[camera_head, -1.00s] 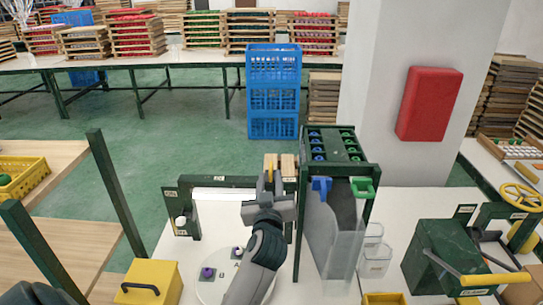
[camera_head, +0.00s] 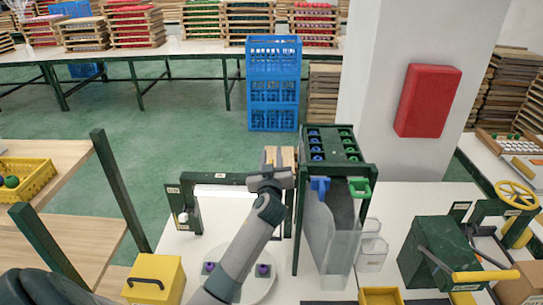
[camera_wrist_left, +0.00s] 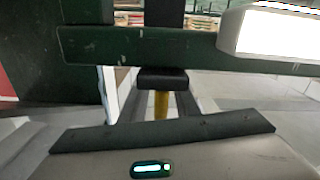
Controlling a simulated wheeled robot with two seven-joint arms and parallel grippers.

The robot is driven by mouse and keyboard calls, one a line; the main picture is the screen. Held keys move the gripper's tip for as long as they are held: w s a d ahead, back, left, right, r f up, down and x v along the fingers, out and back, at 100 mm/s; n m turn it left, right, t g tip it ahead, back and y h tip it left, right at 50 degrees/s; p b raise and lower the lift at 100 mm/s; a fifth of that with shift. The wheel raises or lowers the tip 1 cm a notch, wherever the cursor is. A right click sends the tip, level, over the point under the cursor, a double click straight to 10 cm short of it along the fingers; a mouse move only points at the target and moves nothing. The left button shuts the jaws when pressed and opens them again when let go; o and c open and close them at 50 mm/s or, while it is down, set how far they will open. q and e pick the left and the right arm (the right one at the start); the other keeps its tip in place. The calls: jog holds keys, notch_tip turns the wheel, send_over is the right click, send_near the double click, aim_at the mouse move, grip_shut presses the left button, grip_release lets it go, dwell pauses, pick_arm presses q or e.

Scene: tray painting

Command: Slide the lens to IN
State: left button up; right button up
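A dark green frame (camera_head: 230,178) with a lit white panel stands on the white table; its beam (camera_wrist_left: 200,45) crosses the left wrist view with the white panel (camera_wrist_left: 272,36) at right. My left gripper (camera_head: 272,172) is at the right end of this frame, beside the green rack. In the left wrist view a black block (camera_wrist_left: 162,78) with a yellow stem (camera_wrist_left: 160,105) sits in front of the beam, centred before my gripper. I cannot tell whether this is the lens's handle or whether the fingers touch it. No IN mark is readable. My right gripper is out of view.
A green rack (camera_head: 335,145) with blue and green pieces and a clear chute stands close right of my gripper. A white disc (camera_head: 262,290) with purple knobs lies below my forearm. A yellow box (camera_head: 155,278) is at front left. A green machine (camera_head: 435,250) stands at right.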

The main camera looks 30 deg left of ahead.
pick_arm(q)
grip_shut()
jog(key=s+a, duration=0.5)
jog(key=a, duration=0.4)
jog(key=shift+s, duration=0.3)
grip_release()
jog(key=shift+s+a, duration=0.15)
jog(key=shift+a, duration=0.1)
jog(key=shift+d, duration=0.2)
